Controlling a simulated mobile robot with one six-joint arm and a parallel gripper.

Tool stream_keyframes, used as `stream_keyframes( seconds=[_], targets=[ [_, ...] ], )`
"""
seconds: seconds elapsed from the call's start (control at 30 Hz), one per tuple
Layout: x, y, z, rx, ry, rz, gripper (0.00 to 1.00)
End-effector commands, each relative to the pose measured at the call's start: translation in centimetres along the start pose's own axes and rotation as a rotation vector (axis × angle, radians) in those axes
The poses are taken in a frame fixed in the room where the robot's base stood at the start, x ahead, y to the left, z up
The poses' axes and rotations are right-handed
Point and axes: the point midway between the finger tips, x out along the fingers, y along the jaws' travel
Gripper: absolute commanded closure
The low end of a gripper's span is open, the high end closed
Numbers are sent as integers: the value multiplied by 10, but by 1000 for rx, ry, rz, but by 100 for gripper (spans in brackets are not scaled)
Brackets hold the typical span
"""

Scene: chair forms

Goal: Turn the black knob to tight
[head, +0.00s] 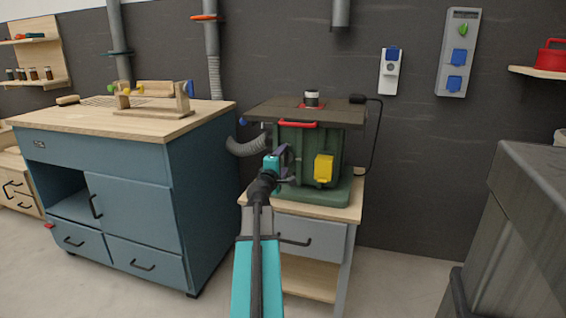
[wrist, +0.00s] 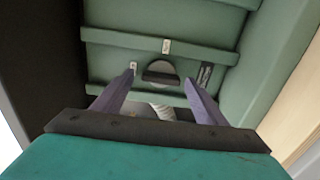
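My gripper (wrist: 158,84) is open, with one purple finger on each side of the knob's place in the picture. I see no contact with the knob. In the head view my gripper (head: 284,155) is in front of the green machine (head: 331,147), and I cannot make out the knob there.
The machine stands on a wooden-topped cabinet (head: 340,213), under a dark table plate (head: 345,112) with a red front bar. A yellow switch box (head: 324,168) is right of my gripper and a grey hose (head: 246,146) left. A blue workbench (head: 135,196) stands at left.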

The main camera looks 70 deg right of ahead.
Motion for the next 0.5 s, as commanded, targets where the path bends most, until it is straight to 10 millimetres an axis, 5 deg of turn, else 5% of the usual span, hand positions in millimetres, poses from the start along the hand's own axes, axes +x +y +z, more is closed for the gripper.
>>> stream_keyframes(
  seconds=[0.5],
  targets=[
    [-14, -1, 0, 2, 0, -1, 34]
  ],
)
